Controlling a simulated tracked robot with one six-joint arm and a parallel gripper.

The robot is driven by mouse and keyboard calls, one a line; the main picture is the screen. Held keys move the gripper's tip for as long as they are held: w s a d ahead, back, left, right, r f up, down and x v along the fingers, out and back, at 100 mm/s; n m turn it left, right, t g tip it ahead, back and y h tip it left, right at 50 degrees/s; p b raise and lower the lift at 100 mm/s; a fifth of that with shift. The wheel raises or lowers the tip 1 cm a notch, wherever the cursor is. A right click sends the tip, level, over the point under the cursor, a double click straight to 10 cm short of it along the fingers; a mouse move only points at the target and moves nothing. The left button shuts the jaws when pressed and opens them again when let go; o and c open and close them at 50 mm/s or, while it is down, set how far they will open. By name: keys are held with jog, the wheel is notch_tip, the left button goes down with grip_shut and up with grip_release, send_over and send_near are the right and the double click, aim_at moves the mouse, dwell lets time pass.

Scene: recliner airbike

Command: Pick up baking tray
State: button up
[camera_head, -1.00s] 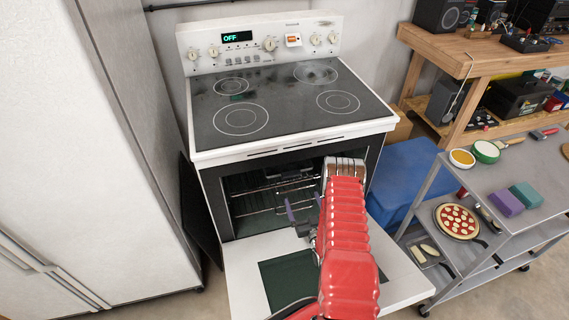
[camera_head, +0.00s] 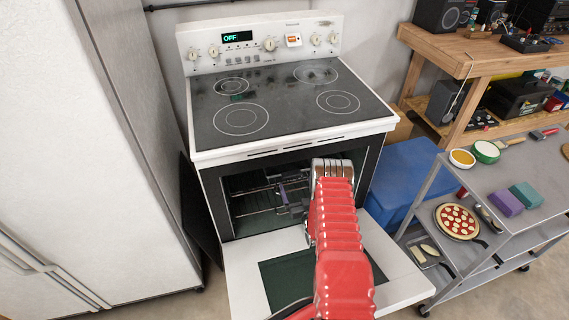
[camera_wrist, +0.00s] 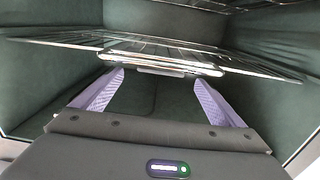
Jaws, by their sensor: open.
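My gripper (camera_wrist: 158,80) reaches into the open oven (camera_head: 232,212), its two purple fingers apart with nothing between them. In the wrist view, a thin, shiny metal-edged flat thing (camera_wrist: 165,58) lies at the rack just beyond the fingertips. It looks like the baking tray, seen nearly edge-on, but I cannot be sure. I cannot tell whether the fingers touch it. In the head view, my gripper (camera_head: 283,192) shows inside the oven mouth, partly hidden by my red arm, and the tray is hard to make out.
Wire racks (camera_wrist: 255,65) span the dark oven cavity. The oven door (camera_head: 240,270) is folded down beneath my arm. A white fridge (camera_head: 90,150) stands left. A metal trolley (camera_head: 530,220) with a pizza (camera_head: 458,221) and a blue box (camera_head: 405,175) stand right.

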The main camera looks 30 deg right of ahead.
aim_at(292, 176)
jog(key=shift+x, duration=2.6)
jog(key=shift+a, duration=0.1)
jog(key=shift+c, duration=0.2)
jog(key=shift+r, duration=0.1)
jog(key=c, duration=1.2)
